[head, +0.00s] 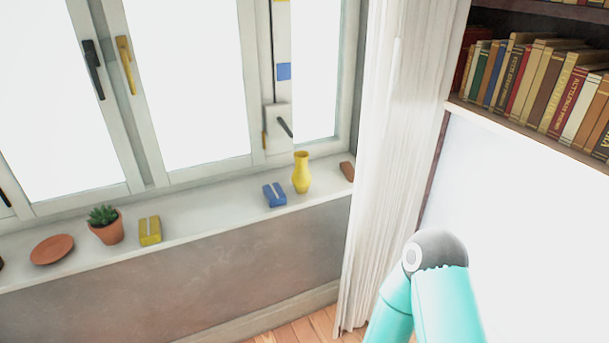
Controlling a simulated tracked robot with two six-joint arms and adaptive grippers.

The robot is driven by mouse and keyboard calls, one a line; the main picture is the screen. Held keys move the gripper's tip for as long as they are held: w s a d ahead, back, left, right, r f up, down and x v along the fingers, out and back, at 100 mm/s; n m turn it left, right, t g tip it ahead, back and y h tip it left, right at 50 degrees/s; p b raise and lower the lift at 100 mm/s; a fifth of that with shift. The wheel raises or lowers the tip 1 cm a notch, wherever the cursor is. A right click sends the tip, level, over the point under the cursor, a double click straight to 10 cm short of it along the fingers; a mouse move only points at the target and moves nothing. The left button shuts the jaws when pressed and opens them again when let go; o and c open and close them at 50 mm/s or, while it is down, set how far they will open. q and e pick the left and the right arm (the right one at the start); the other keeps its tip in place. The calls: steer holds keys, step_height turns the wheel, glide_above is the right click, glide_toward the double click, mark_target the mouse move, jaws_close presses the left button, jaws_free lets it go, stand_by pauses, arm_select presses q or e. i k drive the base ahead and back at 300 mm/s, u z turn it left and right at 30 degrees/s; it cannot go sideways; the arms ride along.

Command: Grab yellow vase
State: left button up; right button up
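A yellow vase (301,173) stands upright on the white windowsill (225,205), toward its right end. It has a narrow neck and a wider body. A blue block-like object (275,195) with a pale groove sits just to its left, and a small brown object (347,171) lies to its right. Nothing holds the vase. A turquoise arm of mine with a grey joint shows at the lower right, in front of the curtain and well apart from the vase. Neither gripper is in view.
A yellow block (150,231), a potted plant (106,225) and a terracotta saucer (52,250) stand farther left on the sill. A white curtain (395,130) hangs right of the vase. A bookshelf (540,85) is at upper right. Wooden floor (305,330) shows below.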

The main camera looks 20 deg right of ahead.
mark_target(302, 177)
steer(key=z, duration=0.05)
steer(key=i, duration=0.9)
steer(key=u, duration=0.05)
